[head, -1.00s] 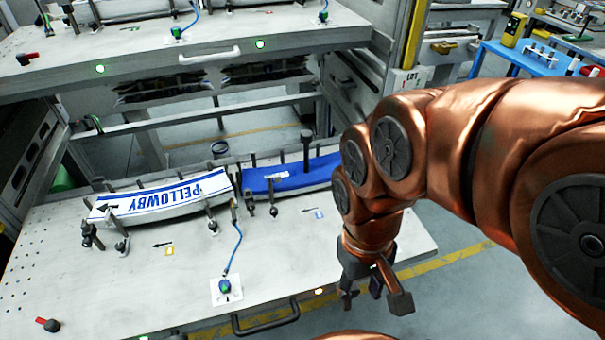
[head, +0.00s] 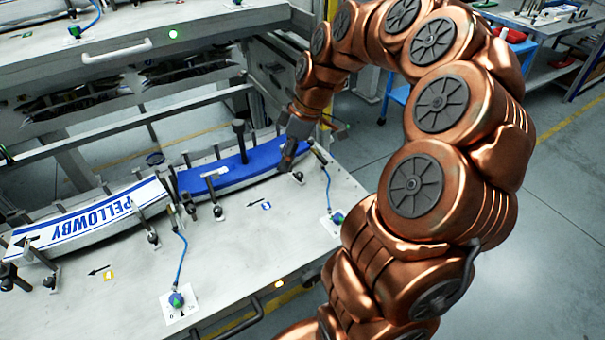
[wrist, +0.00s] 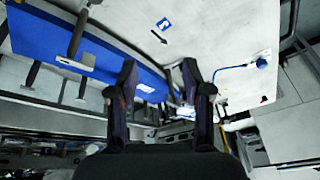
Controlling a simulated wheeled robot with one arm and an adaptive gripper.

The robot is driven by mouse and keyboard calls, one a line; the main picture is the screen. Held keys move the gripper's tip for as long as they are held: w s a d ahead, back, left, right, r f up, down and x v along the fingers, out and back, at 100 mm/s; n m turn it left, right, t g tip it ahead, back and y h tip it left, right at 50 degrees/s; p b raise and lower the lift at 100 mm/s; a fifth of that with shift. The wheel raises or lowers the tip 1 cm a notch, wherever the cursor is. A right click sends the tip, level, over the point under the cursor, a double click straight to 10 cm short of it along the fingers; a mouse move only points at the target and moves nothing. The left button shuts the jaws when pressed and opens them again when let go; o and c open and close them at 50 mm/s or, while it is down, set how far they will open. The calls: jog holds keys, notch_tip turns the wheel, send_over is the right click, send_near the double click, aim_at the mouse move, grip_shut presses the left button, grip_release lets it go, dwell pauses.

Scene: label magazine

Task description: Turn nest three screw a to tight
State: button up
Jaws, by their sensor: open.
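A curved blue-topped magazine (head: 232,172) lies on the grey bench, held among dark posts and small clamp screws. It also shows at the upper left of the wrist view (wrist: 35,40). Clamp screws stand along its front edge, one near its left end (head: 218,211) and one near its right end (head: 298,177). I cannot tell which one is nest three screw a. My gripper (head: 287,160) is at the right end of the blue magazine. In the wrist view its fingers (wrist: 160,78) are apart with nothing held between them; the fingertips partly hide what lies behind.
A white magazine marked PELLOWBY (head: 85,228) lies to the left. Blue-cabled fittings stand at the front (head: 177,300) and right (head: 336,219). A tall dark post (head: 239,140) rises behind the blue magazine. The upper shelf (head: 150,25) overhangs the back. The bench front is mostly clear.

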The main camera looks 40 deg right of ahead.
jog(key=t, duration=0.1)
send_near(300, 174)
jog(key=shift+n, duration=0.4)
jog(key=shift+p+x, duration=0.45)
jog(key=shift+x, duration=3.75)
grip_shut()
